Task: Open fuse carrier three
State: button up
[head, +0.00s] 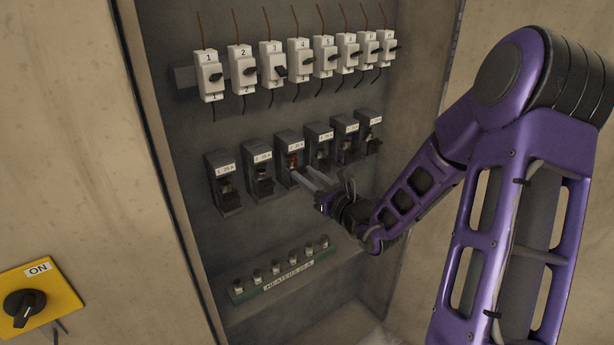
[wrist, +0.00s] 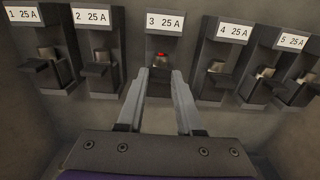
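Fuse carrier three (head: 290,152) is a dark block in the middle row of the cabinet, labelled "3 25 A", with a red spot on its front. It also shows in the wrist view (wrist: 164,46), straight ahead of my gripper. My gripper (wrist: 160,76) has its two grey fingers apart, with nothing seen held between them. The fingertips are at the lower front of carrier three; I cannot tell whether they touch it. In the head view my gripper (head: 303,178) reaches in from the right, and the fingers hide the lower part of the carrier.
Fuse carriers two (wrist: 97,45) and four (wrist: 221,58) stand close on either side. A row of white breakers (head: 300,60) is above, and a green terminal strip (head: 285,275) labelled "HEATERS" is below. The cabinet's left edge (head: 160,170) and a yellow ON switch (head: 35,300) are at left.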

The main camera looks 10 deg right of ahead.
grip_shut()
jog(key=shift+f+b, duration=0.25)
jog(key=shift+b, duration=0.3)
jog(key=shift+s+d+f+t+y+b, duration=0.1)
jog(key=shift+s+f+t+y+b, duration=0.4)
jog(key=shift+t, duration=0.95)
jog(key=shift+s+d+f+t+y+b, duration=0.15)
jog(key=shift+f+t+y+b, duration=0.6)
jog(key=shift+t, duration=0.75)
jog(key=shift+s+d+f+t+y+b, duration=0.15)
jog(key=shift+f+t+y+b, duration=0.5)
jog(key=shift+t, duration=0.8)
jog(key=shift+f+t, duration=0.15)
jog(key=shift+t, duration=0.15)
jog(key=o, duration=0.6)
grip_release()
